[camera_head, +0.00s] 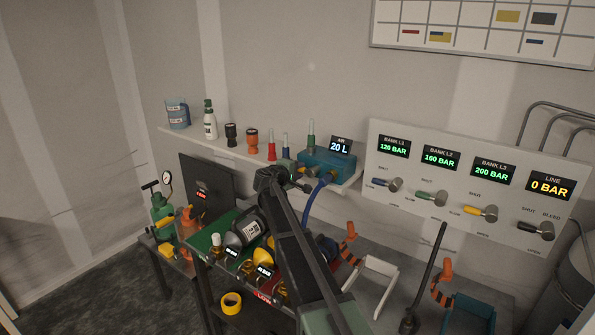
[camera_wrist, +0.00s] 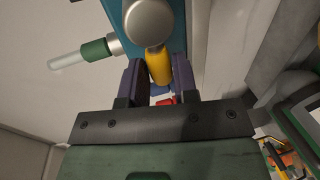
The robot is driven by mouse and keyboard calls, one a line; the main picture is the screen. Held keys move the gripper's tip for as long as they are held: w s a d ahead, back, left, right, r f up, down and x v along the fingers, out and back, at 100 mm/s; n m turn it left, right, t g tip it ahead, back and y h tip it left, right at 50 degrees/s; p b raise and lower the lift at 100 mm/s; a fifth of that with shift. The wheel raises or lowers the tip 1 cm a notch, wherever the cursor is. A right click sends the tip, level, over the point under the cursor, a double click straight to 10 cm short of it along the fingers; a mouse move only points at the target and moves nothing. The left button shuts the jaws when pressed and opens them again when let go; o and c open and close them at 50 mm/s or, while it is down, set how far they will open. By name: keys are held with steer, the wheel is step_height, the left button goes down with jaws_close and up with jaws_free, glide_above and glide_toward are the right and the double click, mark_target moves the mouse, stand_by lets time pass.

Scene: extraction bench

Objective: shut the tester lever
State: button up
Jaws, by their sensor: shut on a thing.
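The blue tester (camera_head: 328,165) sits at the right end of the wall shelf, under a display reading AIR 20 L. Its blue body (camera_wrist: 178,20) fills the top of the wrist view. The lever (camera_wrist: 158,66) shows there as a yellow handle beside a round silver knob (camera_wrist: 148,22). My gripper (camera_wrist: 157,82) is shut on the yellow handle, with a dark finger on either side. In the head view my gripper (camera_head: 282,178) is at the tester's left front; my arm hides part of it, and the grip is too small to make out there.
Bottles and torches stand along the shelf (camera_head: 215,148) to the left. A valve panel (camera_head: 450,165) with several levers is on the right wall. The bench below is crowded with cylinders, a white frame (camera_head: 375,270) and a blue tray (camera_head: 470,312).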

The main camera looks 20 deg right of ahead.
stand_by(0.4)
steer(key=o, duration=0.9)
steer(key=p+v, duration=0.2)
steer(key=v, duration=0.9)
steer(key=shift+d, duration=0.1)
steer(key=s+a+f+m+g+y+b, duration=0.1)
steer(key=s+a+f+y, duration=0.3)
steer(key=s, duration=0.8)
steer(key=s+a+f+m+g+y+b, duration=0.1)
steer(key=s+a+f+m+g+y, duration=0.2)
steer(key=s+f, duration=0.4)
steer(key=s+a+f+m+g+y+b, duration=0.1)
steer(key=s+a+f+g+y, duration=0.3)
steer(key=s, duration=1.3)
steer(key=shift+a+f+m+y+b, duration=0.2)
steer(key=shift+a+f+m+y, duration=0.15)
steer(key=shift+f+y, duration=0.3)
steer(key=shift+a+f+m+y+b, duration=0.2)
steer(key=shift+a+f+m+y, duration=0.15)
steer(key=shift+f+y, duration=0.25)
